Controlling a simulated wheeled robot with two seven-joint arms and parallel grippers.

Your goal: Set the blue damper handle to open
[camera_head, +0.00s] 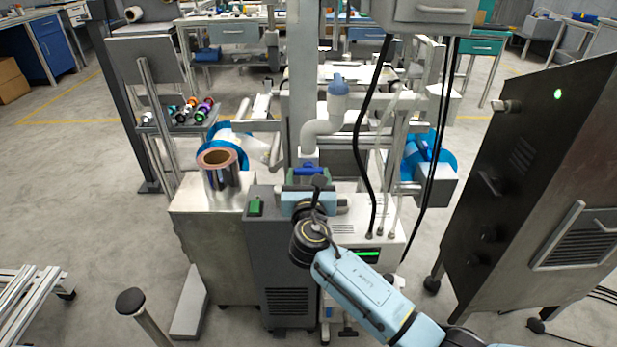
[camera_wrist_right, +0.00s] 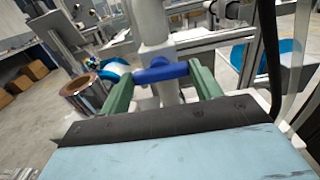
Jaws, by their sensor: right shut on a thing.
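The blue damper handle (camera_head: 309,169) is a short bar across the grey-white vertical pipe (camera_head: 308,153), above the dark cabinet in the head view. In the right wrist view the handle (camera_wrist_right: 160,73) lies crosswise in front of the pipe (camera_wrist_right: 150,25). My right gripper (camera_head: 308,175) is at the handle, and its green fingers (camera_wrist_right: 161,76) are shut on the handle's two ends. The handle looks roughly level across the picture; I cannot tell which damper setting this is. My left gripper is not in view.
A silver film roll (camera_head: 219,172) stands on the metal cabinet left of the pipe. Black cables (camera_head: 366,130) hang close on the right. A dark cabinet with a green light (camera_head: 540,150) stands far right. Blue-edged reels (camera_head: 430,155) flank the machine. Open floor lies at left.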

